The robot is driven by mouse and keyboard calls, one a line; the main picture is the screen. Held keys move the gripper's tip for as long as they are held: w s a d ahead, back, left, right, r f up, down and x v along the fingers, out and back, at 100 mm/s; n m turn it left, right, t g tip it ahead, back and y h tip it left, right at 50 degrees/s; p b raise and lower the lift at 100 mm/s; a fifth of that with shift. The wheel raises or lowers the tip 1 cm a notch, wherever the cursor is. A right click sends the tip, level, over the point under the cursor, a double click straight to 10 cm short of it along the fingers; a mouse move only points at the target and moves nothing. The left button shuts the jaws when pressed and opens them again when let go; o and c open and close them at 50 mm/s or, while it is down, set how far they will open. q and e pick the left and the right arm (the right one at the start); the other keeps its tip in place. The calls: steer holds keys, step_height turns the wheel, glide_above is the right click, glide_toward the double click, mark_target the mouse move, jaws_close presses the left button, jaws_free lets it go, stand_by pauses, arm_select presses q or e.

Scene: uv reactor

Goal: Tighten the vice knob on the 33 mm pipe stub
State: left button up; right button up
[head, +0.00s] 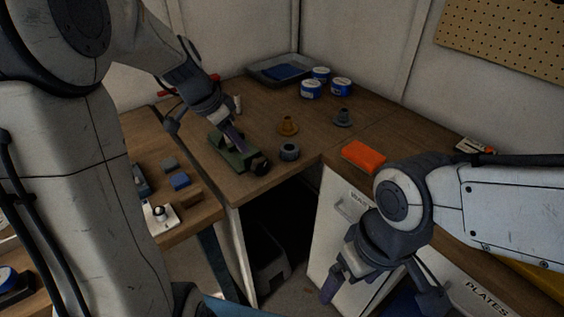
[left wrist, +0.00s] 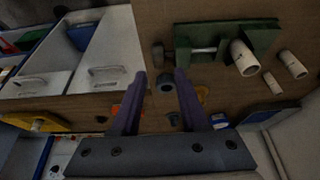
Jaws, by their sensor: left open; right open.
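A green vice (head: 222,154) stands on the wooden bench in the head view, its dark knob (head: 260,164) at the near right end. In the left wrist view the green vice (left wrist: 268,36) holds a white pipe stub (left wrist: 243,58), with the dark knob (left wrist: 157,54) at the left end of its screw. My left gripper (head: 238,142) is open over the vice, covering part of it. In the left wrist view, the open fingertips (left wrist: 160,75) point toward the knob, with nothing held. My right gripper (head: 332,284) hangs low at the front, away from the vice.
A grey ring fitting (head: 289,151) lies near the knob. Orange (head: 288,126) and grey (head: 343,118) flanged fittings stand behind. Loose white stubs (left wrist: 291,65) lie beside the vice. Blue-white tins (head: 311,89), a tray (head: 262,72) and an orange block (head: 363,157) are farther off.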

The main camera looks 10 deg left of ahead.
mark_target(256, 162)
arm_select(q)
steer(key=x, duration=1)
steer(key=shift+w+d+f, duration=0.15)
steer(key=shift+d+f, duration=0.05)
steer(key=shift+d, duration=0.15)
steer(key=shift+r, duration=0.1)
jaws_close()
